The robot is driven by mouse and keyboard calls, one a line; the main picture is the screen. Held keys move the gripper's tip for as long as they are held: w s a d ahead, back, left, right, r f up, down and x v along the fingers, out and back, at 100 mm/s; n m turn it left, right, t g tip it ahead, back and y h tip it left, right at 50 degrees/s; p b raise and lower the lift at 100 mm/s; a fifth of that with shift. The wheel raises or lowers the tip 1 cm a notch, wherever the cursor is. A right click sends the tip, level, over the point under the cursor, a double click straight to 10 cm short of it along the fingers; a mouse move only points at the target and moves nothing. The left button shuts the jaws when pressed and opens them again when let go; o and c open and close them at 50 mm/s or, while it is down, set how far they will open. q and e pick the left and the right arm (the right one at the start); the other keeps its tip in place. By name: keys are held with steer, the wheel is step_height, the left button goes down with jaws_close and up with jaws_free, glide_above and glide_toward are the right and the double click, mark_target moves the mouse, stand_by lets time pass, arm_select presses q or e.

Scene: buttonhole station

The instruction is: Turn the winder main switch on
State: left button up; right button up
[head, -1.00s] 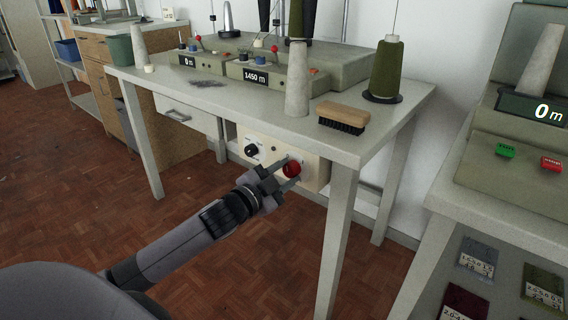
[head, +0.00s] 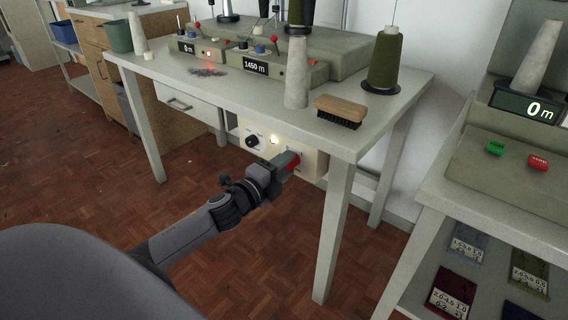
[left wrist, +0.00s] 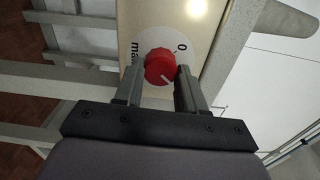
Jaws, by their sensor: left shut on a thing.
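The winder main switch, a red round knob (head: 296,160), sits on a cream panel (head: 262,130) under the front edge of the winding table. My left gripper (head: 288,163) is shut on the red knob. In the left wrist view the knob (left wrist: 159,66) is between the two fingers. Its white pointer line slants to the lower right, away from the 0 on the dial. A small lamp (head: 273,139) on the panel glows. My right gripper is not in view.
A black knob (head: 252,141) is left of the lamp. The table (head: 190,92) carries the winder (head: 270,72), cones and a brush (head: 341,111); its leg (head: 334,235) stands right of my gripper. The floor in front is clear.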

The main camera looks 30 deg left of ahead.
arm_select(q)
steer(key=shift+m, duration=0.6)
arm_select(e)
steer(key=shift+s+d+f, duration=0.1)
arm_select(q)
steer(key=o, duration=1.1)
steer(key=shift+c, duration=0.2)
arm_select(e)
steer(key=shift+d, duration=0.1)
arm_select(q)
steer(key=s, duration=0.7)
steer(key=shift+a+p, duration=0.25)
steer(key=shift+p, duration=0.2)
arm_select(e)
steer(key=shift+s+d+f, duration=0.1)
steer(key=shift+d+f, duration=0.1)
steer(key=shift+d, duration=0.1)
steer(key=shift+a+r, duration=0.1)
